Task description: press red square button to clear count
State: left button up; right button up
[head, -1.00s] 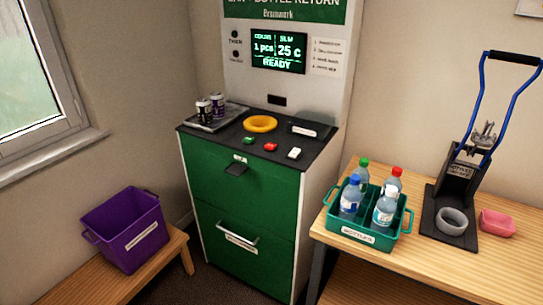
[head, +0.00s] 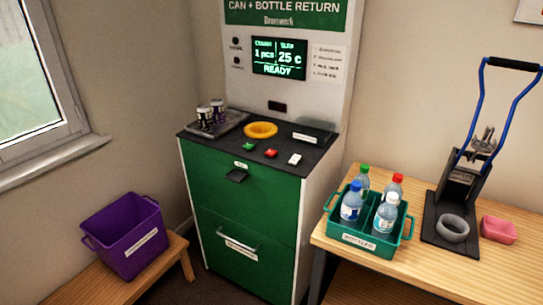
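The red square button (head: 271,153) sits on the dark counter top of the can and bottle return machine (head: 243,190). A green button (head: 248,146) is to its left and a white button (head: 295,159) to its right. Behind them is a yellow ring (head: 261,130). The machine's display (head: 279,57) reads 1 pcs, 25 c and READY. Neither of my grippers is in view.
A teal crate (head: 366,244) with several bottles stands on the right wooden table, beside a blue-handled press (head: 478,150) and a pink dish (head: 498,229). A purple crate (head: 124,235) sits on the left bench. A tray with two cans (head: 212,112) is at the counter's back left.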

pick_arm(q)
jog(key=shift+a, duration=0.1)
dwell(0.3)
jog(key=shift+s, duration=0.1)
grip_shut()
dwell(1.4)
